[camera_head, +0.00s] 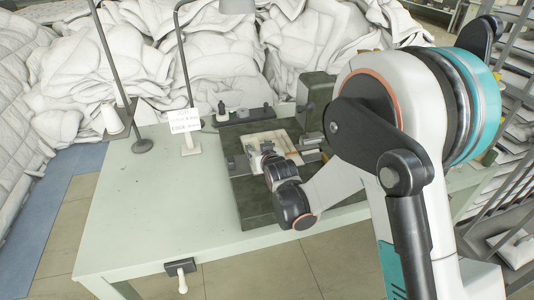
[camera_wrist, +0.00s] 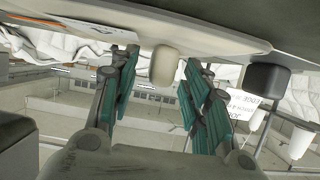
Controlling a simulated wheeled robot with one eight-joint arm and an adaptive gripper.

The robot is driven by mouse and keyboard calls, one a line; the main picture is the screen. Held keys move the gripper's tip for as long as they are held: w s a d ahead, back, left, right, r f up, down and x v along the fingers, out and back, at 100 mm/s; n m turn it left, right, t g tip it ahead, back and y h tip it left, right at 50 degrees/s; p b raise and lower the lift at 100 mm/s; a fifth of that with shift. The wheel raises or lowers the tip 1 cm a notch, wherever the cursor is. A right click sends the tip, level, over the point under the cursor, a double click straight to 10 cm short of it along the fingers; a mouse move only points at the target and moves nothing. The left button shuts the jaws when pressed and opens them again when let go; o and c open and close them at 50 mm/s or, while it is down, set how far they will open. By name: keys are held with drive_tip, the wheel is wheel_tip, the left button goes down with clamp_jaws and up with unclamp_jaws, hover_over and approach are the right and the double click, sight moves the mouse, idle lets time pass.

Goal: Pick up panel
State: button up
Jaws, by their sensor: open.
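I cannot tell for sure which thing is the panel. A pale, flat, plate-like piece (camera_head: 283,138) lies on the dark green machine base (camera_head: 243,200) on the table. A dark strip with small knobs (camera_head: 246,116) lies behind it. My gripper (camera_head: 262,150) is low over the machine, close to the pale piece; the wrist partly covers that piece. In the wrist view my gripper (camera_wrist: 161,72) has its two teal-sided fingers spread apart, with nothing visibly held between them. A pale rounded knob (camera_wrist: 166,66) shows between the fingertips, below a long pale surface (camera_wrist: 120,28). Contact cannot be told.
The pale green table (camera_head: 150,215) is clear at its left. A small sign (camera_head: 185,121) and lamp posts stand at the back left. A dark green block (camera_head: 315,92) rises behind the machine. White duvet heaps (camera_head: 220,45) fill the background. Metal racks (camera_head: 510,150) stand at right.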

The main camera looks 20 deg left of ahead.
drive_tip(key=shift+w, duration=0.1)
clamp_jaws()
drive_tip(key=shift+r, duration=0.1)
drive_tip(key=shift+r+p, duration=0.5)
drive_tip(key=shift+r, duration=0.1)
drive_tip(key=shift+s+d+r+p, duration=0.15)
drive_tip(key=shift+s+r+p, duration=0.15)
drive_tip(key=shift+r+p, duration=0.25)
drive_tip(key=shift+s+d+r+p, duration=0.15)
drive_tip(key=shift+s+r+p, duration=0.15)
drive_tip(key=shift+r, duration=0.35)
drive_tip(key=s+d, duration=0.2)
drive_tip(key=s, duration=0.2)
drive_tip(key=s+d+b, duration=0.1)
drive_tip(key=s+d, duration=0.2)
drive_tip(key=s, duration=0.1)
drive_tip(key=s+d, duration=0.2)
drive_tip(key=s, duration=0.2)
drive_tip(key=shift+s+d+f, duration=0.25)
drive_tip(key=shift+d+f, duration=0.05)
drive_tip(key=shift+d, duration=0.1)
drive_tip(key=shift+s+d+r+b, duration=0.15)
drive_tip(key=shift+s+d+b, duration=0.45)
drive_tip(key=shift+s, duration=0.25)
